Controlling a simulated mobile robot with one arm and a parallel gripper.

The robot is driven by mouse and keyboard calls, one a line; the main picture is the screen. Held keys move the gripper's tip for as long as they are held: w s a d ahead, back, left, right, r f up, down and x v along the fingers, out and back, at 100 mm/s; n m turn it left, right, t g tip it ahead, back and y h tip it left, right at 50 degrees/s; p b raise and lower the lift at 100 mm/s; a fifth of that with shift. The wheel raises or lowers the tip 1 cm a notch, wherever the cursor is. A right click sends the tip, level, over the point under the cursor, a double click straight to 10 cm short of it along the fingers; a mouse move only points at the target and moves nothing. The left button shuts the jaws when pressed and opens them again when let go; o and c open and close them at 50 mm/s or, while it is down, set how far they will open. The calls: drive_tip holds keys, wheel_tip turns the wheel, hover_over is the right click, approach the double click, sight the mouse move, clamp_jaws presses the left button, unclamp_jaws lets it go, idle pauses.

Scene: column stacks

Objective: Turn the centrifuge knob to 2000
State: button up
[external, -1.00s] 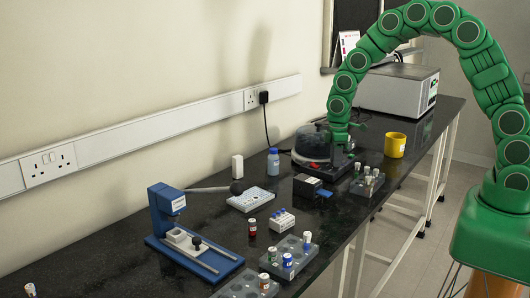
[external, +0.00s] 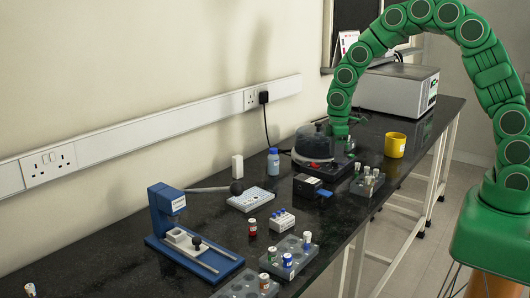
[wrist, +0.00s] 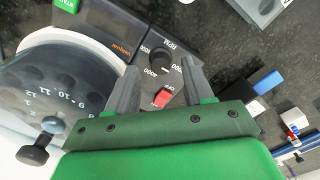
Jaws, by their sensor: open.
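The centrifuge (external: 313,145) stands on the black bench with its dark domed lid closed. In the wrist view its numbered lid (wrist: 38,85) is at the left. The black RPM knob (wrist: 160,57) is on the centrifuge's front panel, with numbers printed around it. My gripper (wrist: 160,63) is open, with one grey finger on each side of the knob. It also shows in the external view (external: 342,131), over the right side of the centrifuge, where the knob is hidden.
A red switch (wrist: 162,98) sits on the panel just below the knob, between the fingers. A black box with a blue tab (external: 312,187), a tube rack (external: 367,184) and a yellow mug (external: 395,145) stand nearby. A blue-capped bottle (external: 273,162) is at the left.

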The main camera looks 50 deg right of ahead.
wheel_tip(320, 180, up, 5)
drive_tip(key=shift+r, duration=0.3)
idle(0.4)
drive_tip(key=shift+s+r, duration=0.2)
drive_tip(key=s+r+m, duration=0.3)
drive_tip(key=s+r, duration=0.2)
drive_tip(key=s, duration=0.8)
drive_tip(key=s+r+m+g, duration=0.1)
drive_tip(key=s+r, duration=0.3)
drive_tip(key=s, duration=0.9)
drive_tip(key=s+r+m, duration=0.4)
drive_tip(key=s+r, duration=0.1)
drive_tip(key=s, duration=0.8)
drive_tip(key=shift+s+d+r+m+g, duration=0.25)
drive_tip(key=shift+s+r+m+g, duration=0.05)
drive_tip(key=shift+s+r+g, duration=0.1)
